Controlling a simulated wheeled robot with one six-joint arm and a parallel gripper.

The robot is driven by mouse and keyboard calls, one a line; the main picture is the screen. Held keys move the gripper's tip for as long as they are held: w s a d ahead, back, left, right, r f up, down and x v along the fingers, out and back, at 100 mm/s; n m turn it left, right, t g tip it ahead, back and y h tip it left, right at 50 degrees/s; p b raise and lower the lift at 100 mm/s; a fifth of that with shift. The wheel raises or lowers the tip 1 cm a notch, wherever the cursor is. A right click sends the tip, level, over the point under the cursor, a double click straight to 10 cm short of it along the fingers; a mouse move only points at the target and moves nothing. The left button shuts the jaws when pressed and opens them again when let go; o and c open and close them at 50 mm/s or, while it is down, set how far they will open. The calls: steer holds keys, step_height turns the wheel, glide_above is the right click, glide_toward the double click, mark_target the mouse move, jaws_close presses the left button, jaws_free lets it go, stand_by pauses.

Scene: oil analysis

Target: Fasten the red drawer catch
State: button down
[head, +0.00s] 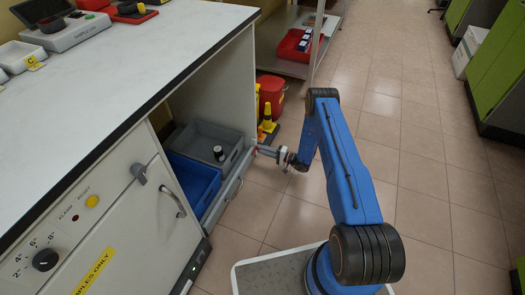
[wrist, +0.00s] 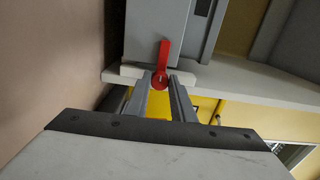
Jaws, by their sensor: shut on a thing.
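The red drawer catch (wrist: 164,54) shows in the wrist view as a small red lever with a round pivot end, its arm pointing up in the picture on a grey upright face. My gripper (wrist: 160,79) is shut on it, with a finger on each side of the pivot end. In the head view my gripper (head: 268,151) is at the far right end of the low drawer front (head: 229,195). The catch is too small to make out clearly there. Whether the catch is fastened I cannot tell.
A grey bin (head: 236,158) holding a small dark jar and a blue bin (head: 203,181) sit behind the drawer front, under the white counter (head: 135,65). A red container (head: 271,91) and a yellow-and-black item (head: 267,124) stand just beyond my gripper. The tiled floor at right is clear.

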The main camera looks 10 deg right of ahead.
steer(key=c, duration=1.5)
jaws_free()
steer(key=v, duration=1.7)
steer(key=shift+s+d, duration=0.15)
